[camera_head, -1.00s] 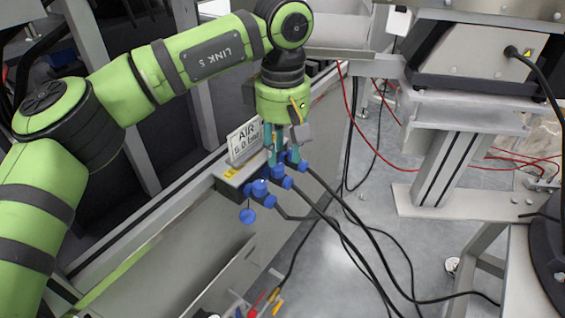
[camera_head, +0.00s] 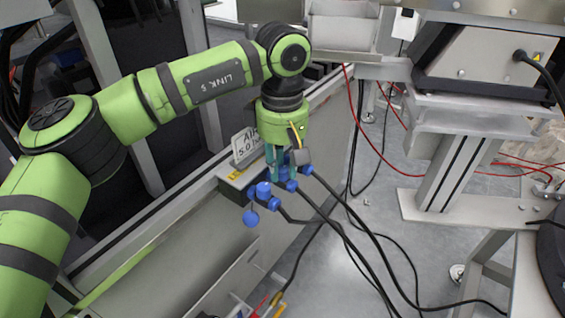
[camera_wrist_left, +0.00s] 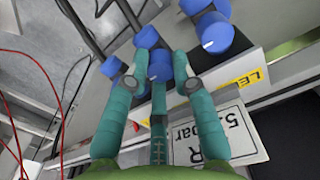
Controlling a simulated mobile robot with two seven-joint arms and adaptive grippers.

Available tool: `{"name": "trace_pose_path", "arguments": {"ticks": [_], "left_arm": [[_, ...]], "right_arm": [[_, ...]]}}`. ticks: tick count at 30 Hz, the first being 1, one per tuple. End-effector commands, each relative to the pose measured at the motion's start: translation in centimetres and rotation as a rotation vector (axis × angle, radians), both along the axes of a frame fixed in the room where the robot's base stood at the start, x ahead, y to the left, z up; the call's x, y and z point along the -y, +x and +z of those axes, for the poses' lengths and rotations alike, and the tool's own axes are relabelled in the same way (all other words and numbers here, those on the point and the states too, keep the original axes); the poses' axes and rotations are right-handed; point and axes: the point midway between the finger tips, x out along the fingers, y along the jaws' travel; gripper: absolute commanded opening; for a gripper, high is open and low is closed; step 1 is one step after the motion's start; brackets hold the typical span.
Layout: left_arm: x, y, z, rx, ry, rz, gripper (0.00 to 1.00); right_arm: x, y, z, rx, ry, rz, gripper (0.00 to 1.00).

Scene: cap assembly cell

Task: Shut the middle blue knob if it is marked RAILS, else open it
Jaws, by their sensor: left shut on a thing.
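A row of blue valves with knobs sits on a grey ledge by the AIR 5.0 bar sign (camera_head: 245,147). My left gripper (camera_head: 284,172) points down over the row and is shut on the middle blue knob (camera_wrist_left: 160,66), which shows between its teal fingertips (camera_wrist_left: 162,76) in the left wrist view. The near blue knob (camera_head: 263,190) is free; in the left wrist view it stands to the right (camera_wrist_left: 217,33), with a white line on top. The yellow label strip (camera_wrist_left: 243,82) shows only the letters "LE" there; the middle knob's marking is hidden by the fingers. My right gripper is out of view.
Black hoses (camera_head: 330,222) run from the valves to the floor. A grey bench (camera_head: 465,130) stands at the right, with red cables (camera_head: 385,165) behind. Floor between is otherwise open.

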Motion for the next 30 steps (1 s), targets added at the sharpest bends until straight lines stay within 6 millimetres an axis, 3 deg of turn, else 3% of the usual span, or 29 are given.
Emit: {"name": "trace_pose_path", "arguments": {"ticks": [11, 30], "left_arm": [[0.1, -0.1, 0.0, -0.005, -0.001, 0.18, 0.0], [0.2, -0.1, -0.1, -0.006, 0.0, 0.779, 0.0]], "right_arm": [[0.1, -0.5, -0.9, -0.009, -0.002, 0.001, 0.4], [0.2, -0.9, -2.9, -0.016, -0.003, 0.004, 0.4]]}}
